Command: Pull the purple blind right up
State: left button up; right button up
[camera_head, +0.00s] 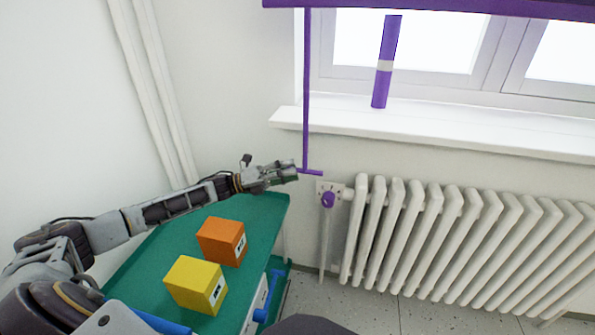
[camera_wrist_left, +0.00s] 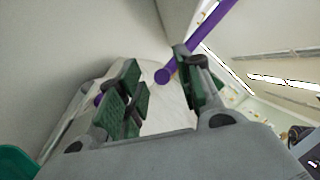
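The purple blind (camera_head: 430,7) shows only as a strip across the top of the head view, above the window. A thin purple pull rod (camera_head: 306,85) hangs from its left end, with a short purple crossbar handle (camera_head: 312,172) at the bottom. My left gripper (camera_head: 294,172) is at the handle's left end. In the left wrist view my left gripper (camera_wrist_left: 163,98) has its green-padded fingers apart. The round end of a purple bar (camera_wrist_left: 163,77) shows in the gap, and the bar runs up behind the right-hand finger. I cannot tell whether they touch. My right gripper is out of view.
A green-topped cabinet (camera_head: 150,262) below my left arm bears a yellow cube (camera_head: 190,285) and an orange cube (camera_head: 218,242). A white radiator (camera_head: 470,245) with a purple valve knob (camera_head: 328,199) stands right of the handle. A purple tube (camera_head: 384,85) stands on the windowsill (camera_head: 450,128).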

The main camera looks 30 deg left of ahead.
pick_arm(q)
jog(key=shift+x, duration=0.95)
jog(key=shift+w+d+r, duration=0.1)
jog(key=shift+d+r, duration=0.05)
jog(key=shift+d, duration=0.05)
jog(key=shift+d, duration=0.1)
jog(key=shift+r, duration=0.1)
grip_shut()
jog(key=shift+a, duration=0.3)
